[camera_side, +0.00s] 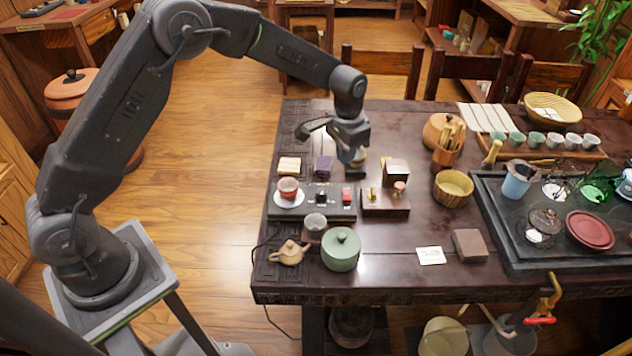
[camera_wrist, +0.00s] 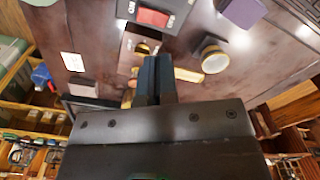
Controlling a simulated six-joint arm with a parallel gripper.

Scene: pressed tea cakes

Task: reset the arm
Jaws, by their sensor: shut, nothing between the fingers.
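My gripper (camera_side: 355,172) hangs over the left part of the dark wooden table (camera_side: 400,275), above and just behind a small wooden stand (camera_side: 385,207) with brass and brown pieces on it. Its fingers are shut with nothing held. In the wrist view the closed dark fingers of my gripper (camera_wrist: 154,62) point at the tabletop, with a roll-like yellow-rimmed thing (camera_wrist: 213,56) to their right. How far the fingertips are from the table is hard to tell.
A green lidded jar (camera_side: 341,250) and a clay teapot (camera_side: 290,253) are in front. A dark tea tray (camera_side: 490,225) fills the right.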

